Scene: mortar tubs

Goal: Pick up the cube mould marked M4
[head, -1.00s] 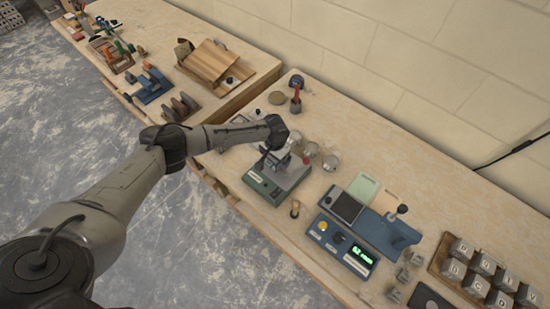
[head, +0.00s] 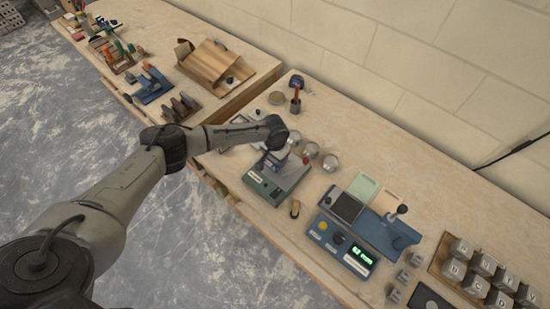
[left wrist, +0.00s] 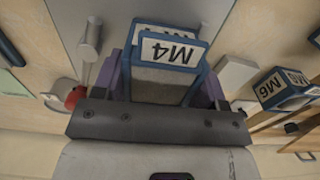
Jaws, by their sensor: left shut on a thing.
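The cube mould marked M4 (left wrist: 165,72) is blue-edged and grey, with a white label, in the left wrist view. My left gripper (left wrist: 163,90) is shut on it, with a finger on each side of the mould. In the head view my left gripper (head: 272,160) is above the plate of a green-based device (head: 265,188). The mould is small there and mostly hidden by the hand, so I cannot tell whether it touches the plate. My right gripper is not in view.
Another mould marked M6 (left wrist: 282,88) stands close by in the left wrist view. Round metal tins (head: 330,162) stand behind the green device. A blue device with a lit display (head: 345,245) and a tray of marked grey blocks (head: 452,268) are to the right.

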